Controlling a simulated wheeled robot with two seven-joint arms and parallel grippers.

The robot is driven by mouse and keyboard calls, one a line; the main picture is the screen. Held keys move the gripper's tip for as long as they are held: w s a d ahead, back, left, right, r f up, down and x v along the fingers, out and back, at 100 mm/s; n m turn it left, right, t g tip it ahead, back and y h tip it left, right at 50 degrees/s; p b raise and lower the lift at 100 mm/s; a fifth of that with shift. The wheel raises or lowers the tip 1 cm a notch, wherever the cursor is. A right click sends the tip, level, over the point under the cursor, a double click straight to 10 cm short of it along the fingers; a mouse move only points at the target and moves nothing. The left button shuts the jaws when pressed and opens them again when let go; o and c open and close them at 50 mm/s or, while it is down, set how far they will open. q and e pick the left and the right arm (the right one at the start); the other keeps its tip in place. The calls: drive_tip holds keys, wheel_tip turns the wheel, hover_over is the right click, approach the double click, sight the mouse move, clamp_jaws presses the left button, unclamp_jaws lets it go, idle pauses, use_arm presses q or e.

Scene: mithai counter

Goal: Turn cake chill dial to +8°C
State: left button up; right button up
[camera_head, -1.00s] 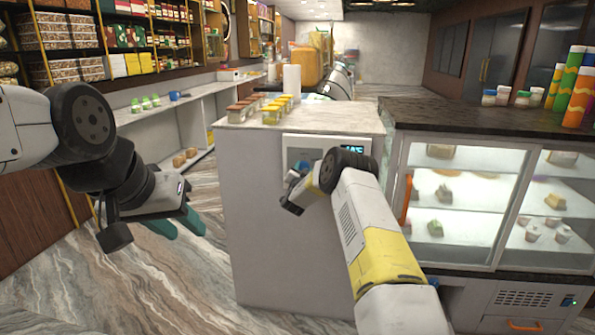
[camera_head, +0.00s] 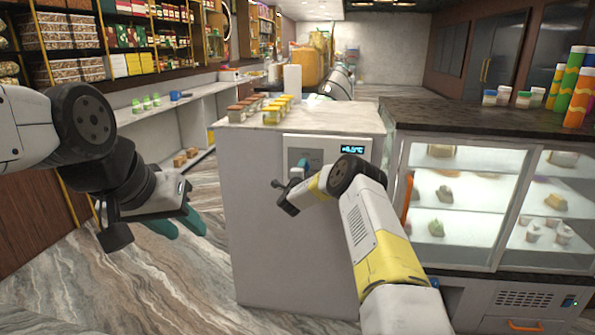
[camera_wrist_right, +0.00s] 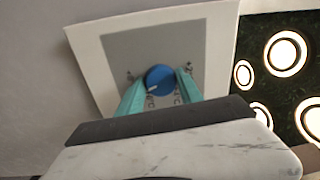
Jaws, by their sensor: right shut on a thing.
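The chill dial is a blue round knob (camera_wrist_right: 160,79) on a grey plate (camera_wrist_right: 125,50) in a white panel. In the right wrist view, my right gripper's teal fingers (camera_wrist_right: 160,84) are shut on the dial, one on each side. A white pointer mark shows at its lower left. In the head view, the right gripper (camera_head: 302,168) reaches the panel (camera_head: 327,145) and largely hides the dial. The lit display (camera_head: 353,149) seems to read +6.5°C, but its digits are small. My left gripper (camera_head: 181,226) is open and empty over the floor at left.
The panel is on the front of a marble-topped counter (camera_head: 340,116) with several small jars (camera_head: 271,116) on top. A glass display case (camera_head: 450,200) with sweets stands at right. Shelves (camera_head: 150,112) run along the left wall. The floor between is clear.

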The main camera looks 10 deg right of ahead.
drive_tip(key=shift+m, duration=1.6)
drive_tip(key=o, duration=1.4)
drive_tip(key=shift+c, duration=0.2)
drive_tip(key=v, duration=0.8)
